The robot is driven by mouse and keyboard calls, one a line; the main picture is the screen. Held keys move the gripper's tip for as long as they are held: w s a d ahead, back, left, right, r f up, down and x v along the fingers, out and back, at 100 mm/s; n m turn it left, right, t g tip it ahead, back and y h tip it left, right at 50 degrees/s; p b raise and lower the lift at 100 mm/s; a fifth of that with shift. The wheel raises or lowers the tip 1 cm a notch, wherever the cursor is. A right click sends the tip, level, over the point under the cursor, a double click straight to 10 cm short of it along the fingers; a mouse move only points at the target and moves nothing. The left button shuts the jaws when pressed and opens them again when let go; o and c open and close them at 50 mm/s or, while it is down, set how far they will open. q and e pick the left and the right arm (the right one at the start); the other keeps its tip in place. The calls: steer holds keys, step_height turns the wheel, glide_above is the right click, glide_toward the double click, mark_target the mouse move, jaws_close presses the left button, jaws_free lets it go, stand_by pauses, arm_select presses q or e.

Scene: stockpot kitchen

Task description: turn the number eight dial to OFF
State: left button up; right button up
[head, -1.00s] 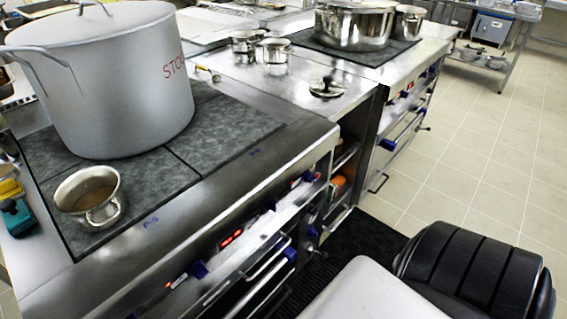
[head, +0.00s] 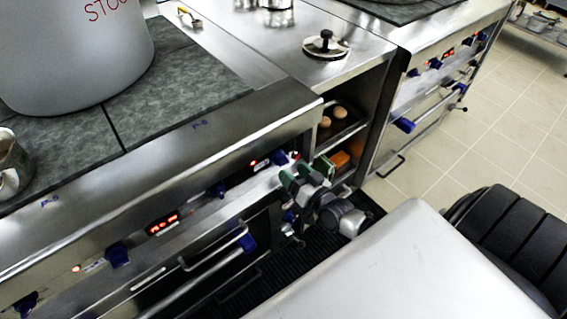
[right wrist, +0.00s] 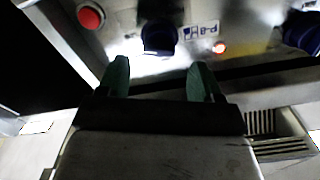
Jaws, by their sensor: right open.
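The number eight dial (head: 278,157) is a dark blue knob near the right end of the front panel of the stove. In the right wrist view the dial (right wrist: 158,37) sits beside a small blue-on-white label that appears to read P-8, upside down. My right gripper (head: 306,174), with green fingertips, is open just in front of the panel. In the right wrist view, the gripper (right wrist: 158,70) has its fingertips spread to either side below the dial, apart from it. The dial's pointer direction cannot be made out. My left gripper is not in view.
A red button (right wrist: 90,17) and a lit red lamp (right wrist: 219,48) flank the dial. Another blue dial (head: 117,255) and a red display (head: 163,223) are farther left. An oven handle (head: 205,270) juts out below. A large stockpot (head: 75,60) stands on the cooktop.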

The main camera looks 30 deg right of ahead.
mark_target(285, 164)
steer(key=w, duration=0.4)
steer(key=shift+a+f, duration=0.1)
steer(key=shift+a, duration=0.05)
steer(key=shift+w, duration=0.55)
steer(key=shift+c, duration=1)
steer(key=c, duration=0.7)
steer(key=shift+o, duration=0.2)
